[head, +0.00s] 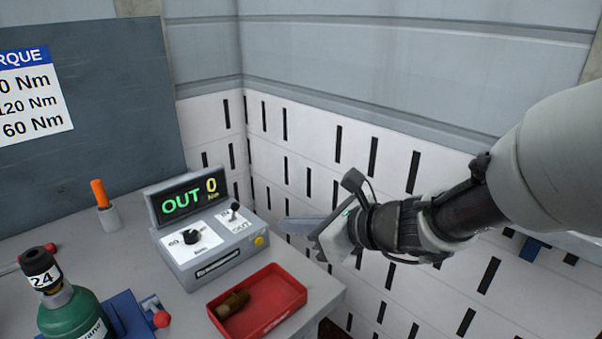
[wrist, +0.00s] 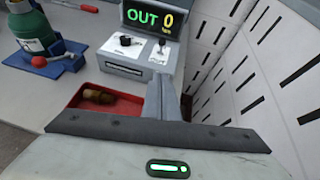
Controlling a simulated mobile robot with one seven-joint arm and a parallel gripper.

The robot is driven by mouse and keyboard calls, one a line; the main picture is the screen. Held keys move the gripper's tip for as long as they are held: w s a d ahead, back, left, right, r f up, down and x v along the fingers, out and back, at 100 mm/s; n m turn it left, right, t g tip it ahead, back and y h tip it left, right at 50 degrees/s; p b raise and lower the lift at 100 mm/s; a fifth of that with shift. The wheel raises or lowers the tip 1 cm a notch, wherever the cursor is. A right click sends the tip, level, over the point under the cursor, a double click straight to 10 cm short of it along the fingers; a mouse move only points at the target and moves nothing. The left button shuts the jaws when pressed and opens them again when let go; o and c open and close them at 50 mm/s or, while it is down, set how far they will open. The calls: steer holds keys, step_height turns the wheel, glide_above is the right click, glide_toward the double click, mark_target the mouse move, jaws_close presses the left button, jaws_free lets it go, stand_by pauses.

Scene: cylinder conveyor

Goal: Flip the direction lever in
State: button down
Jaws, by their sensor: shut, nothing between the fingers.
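The grey control box (head: 210,250) stands on the table, and its display (head: 188,198) reads OUT and 0 Nm in green and yellow. The direction lever (head: 233,208) is a small dark toggle on the right of the box's top panel. In the wrist view the lever (wrist: 127,40) shows on its white plate, near the display (wrist: 152,18). My gripper (head: 285,222) is shut and empty, to the right of the box and apart from it. In the wrist view the shut fingers of my gripper (wrist: 162,98) point toward the box's right side.
A red tray (head: 277,295) with a brown cylindrical piece (head: 233,304) lies in front of the box. An orange-handled item (head: 100,195) stands behind. A slotted white wall (head: 320,150) rises at the right.

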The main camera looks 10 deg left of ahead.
steer(key=b, duration=0.3)
glide_toward(234, 212)
step_height(234, 212, down, 4)
steer(key=w+a+r, duration=0.2)
steer(key=a, duration=0.1)
steer(key=shift+w+r+p, duration=0.1)
steer(key=shift+w+p, duration=0.05)
steer(key=shift+p, duration=0.2)
steer(key=shift+r, duration=0.1)
steer(key=shift+w+r+p, duration=0.1)
steer(key=shift+r+p, duration=0.2)
steer(key=shift+p, duration=0.85)
steer(key=shift+a+f, duration=0.1)
steer(key=shift+g+h+p, duration=0.3)
steer(key=shift+p, duration=0.2)
